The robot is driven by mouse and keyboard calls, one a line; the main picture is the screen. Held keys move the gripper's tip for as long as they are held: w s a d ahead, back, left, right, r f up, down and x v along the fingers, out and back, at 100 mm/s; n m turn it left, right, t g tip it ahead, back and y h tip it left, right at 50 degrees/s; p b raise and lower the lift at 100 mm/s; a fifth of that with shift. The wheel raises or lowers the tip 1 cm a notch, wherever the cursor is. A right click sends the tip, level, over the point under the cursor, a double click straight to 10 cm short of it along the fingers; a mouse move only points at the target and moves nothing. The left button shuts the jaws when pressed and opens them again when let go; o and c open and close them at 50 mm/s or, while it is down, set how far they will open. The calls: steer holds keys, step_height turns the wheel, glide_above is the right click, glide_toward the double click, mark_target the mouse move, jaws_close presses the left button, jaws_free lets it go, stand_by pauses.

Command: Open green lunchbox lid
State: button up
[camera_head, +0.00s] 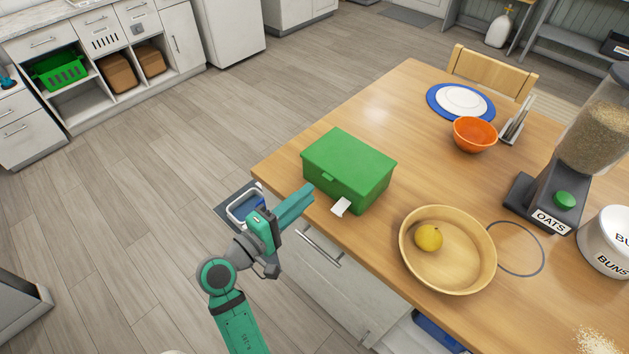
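The green lunchbox (345,178) sits on the near left part of the wooden table, with its lid (350,160) closed on top. A small latch shows on its front face, and a white tag (341,207) lies by its front bottom edge. My gripper (309,190) is at the front left of the lunchbox, close to its left front side. Its teal fingers point toward the box and look close together; I cannot tell whether they are open or touching it.
A wooden bowl (465,276) with a lemon (429,237) stands right of the lunchbox. Behind are an orange bowl (475,135), a blue-rimmed plate (433,103) and an oats dispenser (541,195). The table (400,100) is clear behind the lunchbox. A drawer handle (318,249) protrudes below the table's front edge.

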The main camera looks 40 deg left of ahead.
mark_target(326, 179)
steer(key=w, duration=0.4)
steer(key=shift+w+d, duration=0.2)
steer(key=shift+d, duration=0.2)
steer(key=shift+w+a, duration=0.15)
steer(key=shift+w, duration=0.65)
